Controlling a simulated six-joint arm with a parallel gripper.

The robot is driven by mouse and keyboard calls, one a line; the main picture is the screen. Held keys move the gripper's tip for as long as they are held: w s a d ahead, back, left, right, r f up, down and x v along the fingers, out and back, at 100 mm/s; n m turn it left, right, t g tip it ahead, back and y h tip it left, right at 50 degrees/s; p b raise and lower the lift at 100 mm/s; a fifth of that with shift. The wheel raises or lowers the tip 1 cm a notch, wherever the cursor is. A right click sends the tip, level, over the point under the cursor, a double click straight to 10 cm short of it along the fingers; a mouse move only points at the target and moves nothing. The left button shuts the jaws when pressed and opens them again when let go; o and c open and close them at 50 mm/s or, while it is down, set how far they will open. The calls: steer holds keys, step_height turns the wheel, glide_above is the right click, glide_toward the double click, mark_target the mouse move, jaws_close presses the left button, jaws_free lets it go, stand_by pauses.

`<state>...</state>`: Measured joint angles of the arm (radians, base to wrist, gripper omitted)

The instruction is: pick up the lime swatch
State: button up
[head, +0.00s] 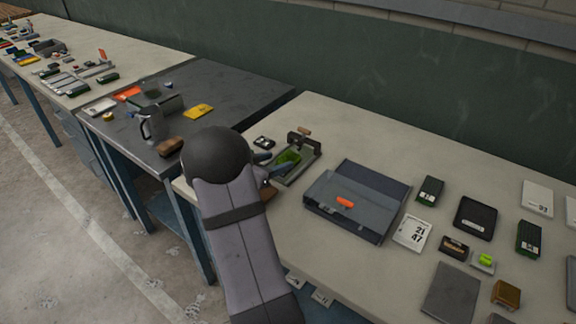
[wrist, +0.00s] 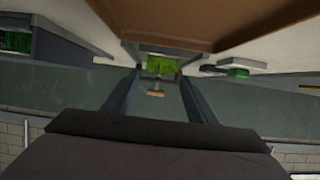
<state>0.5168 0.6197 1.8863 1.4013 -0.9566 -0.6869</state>
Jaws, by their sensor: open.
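A lime-green swatch (head: 288,158) lies on a small grey stand (head: 302,172) with a wooden handle, at the left end of the pale bench. My gripper (head: 266,165) is open beside the stand's left side, and my arm hides part of that area. In the wrist view the picture looks upside down. There the green swatch (wrist: 160,65) shows between the two fingers of my open gripper (wrist: 160,85), beyond their tips. I cannot tell its exact distance. A second, brighter lime piece (head: 485,259) sits on a small pale holder at the right.
Several boxes and cards fill the bench's right. A dark bench (head: 235,90) with a metal jug (head: 150,127) adjoins at left.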

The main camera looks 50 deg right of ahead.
mark_target(288, 157)
steer(key=shift+p+x, duration=0.55)
steer(key=shift+x, duration=3.1)
steer(key=c, duration=0.9)
steer(key=shift+r, duration=0.15)
